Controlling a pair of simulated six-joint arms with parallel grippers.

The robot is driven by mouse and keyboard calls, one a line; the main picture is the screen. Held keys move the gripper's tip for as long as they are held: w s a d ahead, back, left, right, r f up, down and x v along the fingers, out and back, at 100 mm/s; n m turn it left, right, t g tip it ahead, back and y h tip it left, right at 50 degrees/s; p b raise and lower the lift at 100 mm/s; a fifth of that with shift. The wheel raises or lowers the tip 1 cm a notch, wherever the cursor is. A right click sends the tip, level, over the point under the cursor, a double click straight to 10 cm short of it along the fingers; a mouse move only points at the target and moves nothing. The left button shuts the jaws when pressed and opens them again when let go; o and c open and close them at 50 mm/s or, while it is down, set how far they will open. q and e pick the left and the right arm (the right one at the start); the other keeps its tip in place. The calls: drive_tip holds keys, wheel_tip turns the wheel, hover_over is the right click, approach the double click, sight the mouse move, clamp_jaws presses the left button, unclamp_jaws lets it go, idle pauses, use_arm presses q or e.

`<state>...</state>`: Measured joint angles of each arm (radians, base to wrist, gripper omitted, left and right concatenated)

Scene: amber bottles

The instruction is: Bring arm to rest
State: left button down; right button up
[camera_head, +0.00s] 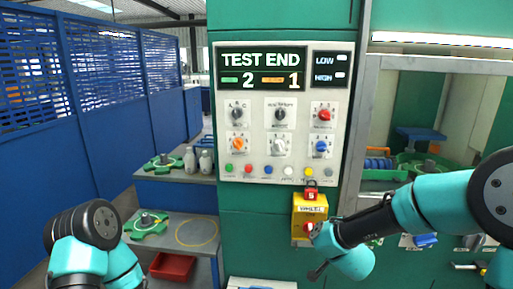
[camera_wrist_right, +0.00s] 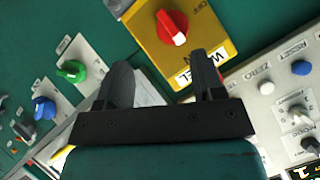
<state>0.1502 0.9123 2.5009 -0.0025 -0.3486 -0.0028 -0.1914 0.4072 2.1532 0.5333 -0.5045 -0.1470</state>
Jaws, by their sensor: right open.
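My right arm (camera_head: 440,205) reaches in from the right in the head view. Its gripper (camera_head: 317,250) is beside the lower part of a yellow switch box (camera_head: 299,231) on the green cabinet. In the right wrist view the gripper (camera_wrist_right: 165,75) has its two dark fingers spread, with nothing between them. The box's red knob (camera_wrist_right: 172,28) shows beyond the fingertips, apart from them. My left arm (camera_head: 85,245) shows at the lower left of the head view; its gripper is out of the picture.
A control panel (camera_head: 262,160) with coloured knobs, buttons and a "TEST END" display is above the box. A red lock-like block (camera_head: 311,190) sits on the box's top. Shelves (camera_head: 175,190) with green fixtures and grey bottles (camera_head: 205,162) stand left. A red bin (camera_head: 172,266) is low down.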

drive_tip(key=s+d+f+n+g+y, duration=0.1)
drive_tip(key=s+f+g, duration=0.25)
drive_tip(key=f, duration=0.65)
drive_tip(key=s+d+f+n+g, duration=0.1)
drive_tip(key=s+f+g, duration=0.1)
drive_tip(key=s+f, duration=0.5)
drive_tip(key=s+f+n+g+y, duration=0.1)
drive_tip(key=s+f+g, duration=0.4)
drive_tip(key=s+f, duration=0.9)
wheel_tip(320, 180, down, 2)
drive_tip(key=shift+s+a+f+n+g+y, duration=0.2)
drive_tip(key=shift+s+a+n+g+y, duration=0.05)
drive_tip(key=shift+s+n+g+y, duration=0.1)
